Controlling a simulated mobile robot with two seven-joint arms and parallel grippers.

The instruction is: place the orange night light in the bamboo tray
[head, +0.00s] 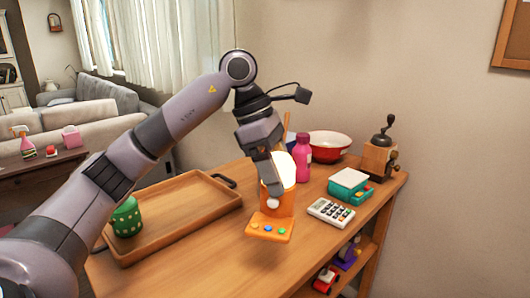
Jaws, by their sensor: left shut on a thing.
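The orange night light (280,208) shows in the head view right of the tray, with a pale rounded top and an orange front plate with coloured buttons. My left gripper (273,192) comes down over it from above and is shut on it, hiding part of its upper body. I cannot tell whether its base touches the table. The bamboo tray (172,236) lies at the left of the tabletop, with a raised rim and dark handles. A green container (127,218) stands in its left end. My right gripper is not in view.
Right of the light are a pink bottle (302,158), a red bowl (330,143), a calculator (331,212), a teal-and-white device (350,186) and a coffee grinder (380,153). The tray's middle and right are clear. Toys sit on a shelf below.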

